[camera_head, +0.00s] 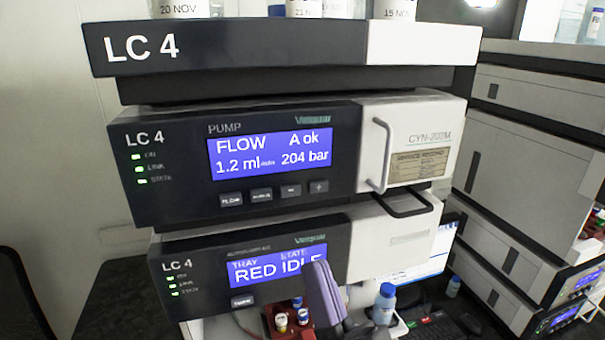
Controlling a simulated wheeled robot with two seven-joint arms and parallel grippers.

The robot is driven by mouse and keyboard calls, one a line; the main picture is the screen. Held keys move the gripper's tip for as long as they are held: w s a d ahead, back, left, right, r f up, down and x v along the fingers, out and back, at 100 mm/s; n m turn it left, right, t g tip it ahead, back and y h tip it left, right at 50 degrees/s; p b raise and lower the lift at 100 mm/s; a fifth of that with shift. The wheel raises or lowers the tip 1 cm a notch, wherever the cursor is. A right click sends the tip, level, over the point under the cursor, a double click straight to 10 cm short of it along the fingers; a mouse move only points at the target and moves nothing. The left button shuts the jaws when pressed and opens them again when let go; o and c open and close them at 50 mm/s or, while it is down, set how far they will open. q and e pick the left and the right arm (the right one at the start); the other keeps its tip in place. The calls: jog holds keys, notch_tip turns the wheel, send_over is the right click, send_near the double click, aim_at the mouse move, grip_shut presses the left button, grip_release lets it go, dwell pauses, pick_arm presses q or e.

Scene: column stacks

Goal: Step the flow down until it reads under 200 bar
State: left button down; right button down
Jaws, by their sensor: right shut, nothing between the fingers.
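The LC 4 pump module (175,190) is in the middle of the head view. Its blue display (270,153) reads FLOW 1.2 ml/min, A ok, 204 bar. A row of small grey buttons sits below it: a leftmost button (231,199), a second button (262,195), a third button (291,191) and a rightmost button (319,187) marked with a plus. The middle labels are too small to read surely. My right gripper (319,268) is shut and empty, in front of the lower module, below the pump buttons and apart from them. My left gripper is not in view.
The lower module's display (278,268) reads TRAY RED, STATE IDLE. A red tray with vials (281,322) and a blue-capped bottle (385,304) stand below. Labelled bottles stand on top.

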jog(key=shift+s+d+r+m+t, duration=0.15)
jog(key=shift+s+d+r+t, duration=0.1)
jog(key=shift+r, duration=0.35)
jog(key=shift+s+d+r+m+t, duration=0.1)
jog(key=shift+s+r+m+t, duration=0.1)
jog(key=shift+r, duration=0.35)
jog(key=b, duration=0.1)
send_near(286, 175)
jog(key=shift+w+a+r, duration=0.2)
jog(key=shift+w+r, duration=0.15)
jog(key=shift+r, duration=0.4)
jog(key=shift+w+a+r, duration=0.15)
jog(key=shift+w+r, duration=0.2)
jog(key=shift+r, duration=0.4)
jog(key=shift+w+a+r, duration=0.2)
jog(key=shift+w+r, duration=0.15)
jog(key=shift+r, duration=0.4)
jog(key=shift+w+a, duration=0.1)
jog(key=shift+w, duration=0.3)
jog(key=shift+w+a, duration=0.15)
jog(key=shift+w, duration=0.25)
jog(key=shift+s+d, duration=0.25)
jog(key=shift+s, duration=0.55)
